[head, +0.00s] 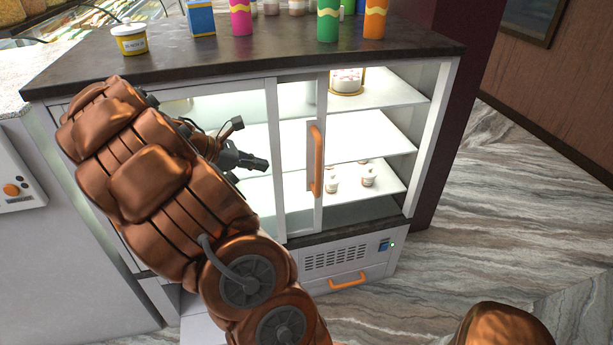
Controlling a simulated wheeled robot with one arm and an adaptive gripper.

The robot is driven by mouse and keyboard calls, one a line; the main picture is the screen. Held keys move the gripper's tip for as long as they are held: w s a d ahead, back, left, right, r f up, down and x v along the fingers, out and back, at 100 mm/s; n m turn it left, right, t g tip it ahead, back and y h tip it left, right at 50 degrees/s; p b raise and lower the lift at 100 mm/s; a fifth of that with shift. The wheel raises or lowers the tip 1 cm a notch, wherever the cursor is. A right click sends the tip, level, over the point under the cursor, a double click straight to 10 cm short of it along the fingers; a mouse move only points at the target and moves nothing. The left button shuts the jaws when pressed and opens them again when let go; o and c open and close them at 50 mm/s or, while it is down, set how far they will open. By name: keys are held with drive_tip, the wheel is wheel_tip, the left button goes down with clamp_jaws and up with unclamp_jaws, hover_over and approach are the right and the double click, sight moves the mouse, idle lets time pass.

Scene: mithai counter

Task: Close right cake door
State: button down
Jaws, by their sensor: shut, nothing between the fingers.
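The cake cabinet has a white frame and sliding glass doors with lit shelves behind them. The right cake door (298,160) carries a vertical orange handle (316,160) and stands near the middle of the front. To the right of the handle the cabinet front is open, and shelves (370,135) show there. My gripper (262,164) is shut and empty, in front of the glass to the left of the handle and apart from it in the picture. My arm hides much of the left part of the cabinet.
On the dark countertop (250,55) stand a yellow tub (130,39), a blue box (200,18) and several colourful cylinders. A cake (347,80) and small cups (368,176) sit on the shelves. A drawer with an orange handle (347,281) is below. The floor at right is clear.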

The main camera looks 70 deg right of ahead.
drive_tip(key=s+d+f, duration=0.3)
drive_tip(key=d+f, duration=0.1)
drive_tip(key=d, duration=0.2)
drive_tip(key=s+d+f+n, duration=0.1)
drive_tip(key=s+d+f, duration=0.3)
drive_tip(key=d, duration=0.3)
drive_tip(key=shift+s+d+n+h+p, duration=0.15)
drive_tip(key=shift+d+n+h+p, duration=0.15)
drive_tip(key=shift+h+p, duration=0.1)
drive_tip(key=shift+s, duration=0.1)
